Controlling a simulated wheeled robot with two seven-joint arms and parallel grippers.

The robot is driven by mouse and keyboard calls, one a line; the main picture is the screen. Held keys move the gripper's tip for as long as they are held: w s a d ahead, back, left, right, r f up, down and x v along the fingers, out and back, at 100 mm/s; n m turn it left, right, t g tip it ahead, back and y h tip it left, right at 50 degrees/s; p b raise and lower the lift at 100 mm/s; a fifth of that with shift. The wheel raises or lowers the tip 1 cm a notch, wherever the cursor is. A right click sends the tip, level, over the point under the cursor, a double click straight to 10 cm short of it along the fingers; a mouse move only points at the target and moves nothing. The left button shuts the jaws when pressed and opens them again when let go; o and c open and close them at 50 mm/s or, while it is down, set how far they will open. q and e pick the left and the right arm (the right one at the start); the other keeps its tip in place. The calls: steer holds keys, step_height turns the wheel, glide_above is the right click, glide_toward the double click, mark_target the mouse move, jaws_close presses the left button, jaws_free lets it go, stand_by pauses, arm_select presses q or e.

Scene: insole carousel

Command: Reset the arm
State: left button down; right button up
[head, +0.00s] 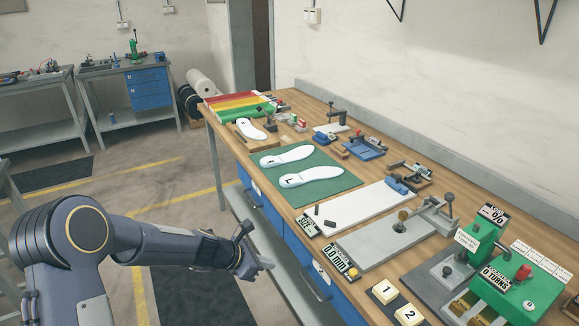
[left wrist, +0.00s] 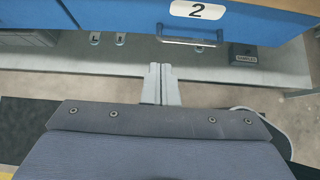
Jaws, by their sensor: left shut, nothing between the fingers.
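My left arm comes in from the left in the head view. Its gripper (head: 262,267) is in front of the workbench (head: 290,208), beside the blue drawers and below the top edge. In the left wrist view the two fingers of the left gripper (left wrist: 160,72) are together, with nothing between them. They point toward the grey lower shelf (left wrist: 225,62), under a blue drawer (left wrist: 250,20) marked 2. My right arm and gripper are not in either view.
Two white insoles lie on a green mat (head: 335,186); another white insole (head: 250,129) lies farther back. A white board (head: 370,208), fixtures and a green machine (head: 520,285) crowd the benchtop. Open floor (head: 140,190) lies left of the bench.

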arm_select(q)
steer(key=s+a+r+m, duration=0.3)
steer(key=s+r+m, duration=0.2)
steer(key=s+r, duration=0.15)
steer(key=s+a+r+m, duration=0.3)
steer(key=s+r+m, duration=0.2)
steer(key=r, duration=0.2)
steer(key=s+a+m+y, duration=0.2)
steer(key=s+m, duration=0.4)
steer(key=s, duration=0.4)
steer(key=s+a+m+y, duration=0.2)
steer(key=s+a+m, duration=0.2)
steer(key=s, duration=0.7)
steer(key=m, duration=0.2)
steer(key=shift+r+m+t, duration=0.3)
steer(key=shift+r, duration=0.05)
